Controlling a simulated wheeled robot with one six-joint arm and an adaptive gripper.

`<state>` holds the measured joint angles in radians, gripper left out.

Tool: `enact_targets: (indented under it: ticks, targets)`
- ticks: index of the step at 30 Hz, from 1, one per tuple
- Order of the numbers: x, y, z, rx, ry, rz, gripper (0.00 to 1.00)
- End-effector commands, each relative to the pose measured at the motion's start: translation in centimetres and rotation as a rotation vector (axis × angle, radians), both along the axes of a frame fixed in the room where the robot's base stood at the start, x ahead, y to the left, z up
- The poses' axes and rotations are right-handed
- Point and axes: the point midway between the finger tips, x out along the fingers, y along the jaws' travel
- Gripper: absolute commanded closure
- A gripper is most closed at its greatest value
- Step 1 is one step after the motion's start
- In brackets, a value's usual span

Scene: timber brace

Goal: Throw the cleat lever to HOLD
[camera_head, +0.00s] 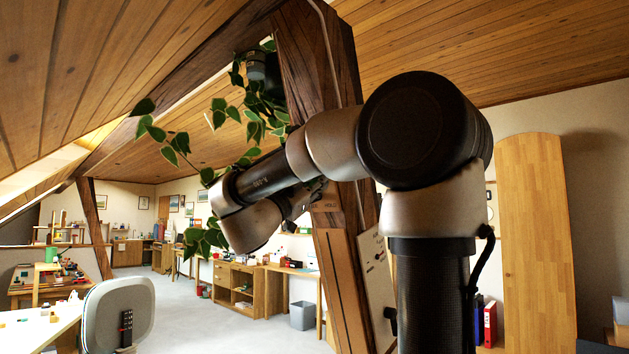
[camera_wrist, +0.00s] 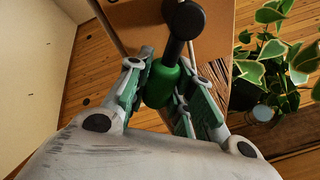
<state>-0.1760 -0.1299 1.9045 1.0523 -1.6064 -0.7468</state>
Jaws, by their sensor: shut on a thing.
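The cleat lever (camera_wrist: 163,84) has a green grip and a dark shaft that runs to a round black hub (camera_wrist: 185,19). In the wrist view my gripper (camera_wrist: 168,76) has its fingers on both sides of the green grip and is shut on it. In the head view my gripper (camera_head: 305,201) is at the timber brace, partly behind my forearm. The lever cannot be made out there. A wooden board (camera_head: 326,204) with small lettering, apparently HOLD, sits on the brace just right of my gripper. The lever's exact position against the markings cannot be told.
The dark timber brace (camera_head: 306,65) slants down through the middle. A leafy hanging plant (camera_head: 252,112) is close to my forearm; its leaves also show in the wrist view (camera_wrist: 275,70). A thin cord (camera_head: 328,50) runs along the brace.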

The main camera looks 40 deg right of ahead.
Motion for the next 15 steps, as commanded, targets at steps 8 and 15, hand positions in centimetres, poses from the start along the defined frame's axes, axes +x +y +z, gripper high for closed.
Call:
enact_targets:
  ticks: [8, 15]
  targets:
    - [-0.05, -0.03, -0.02, 0.001, -0.004, 0.0, 1.0]
    - [-0.05, -0.03, -0.02, 0.001, -0.004, 0.0, 0.54]
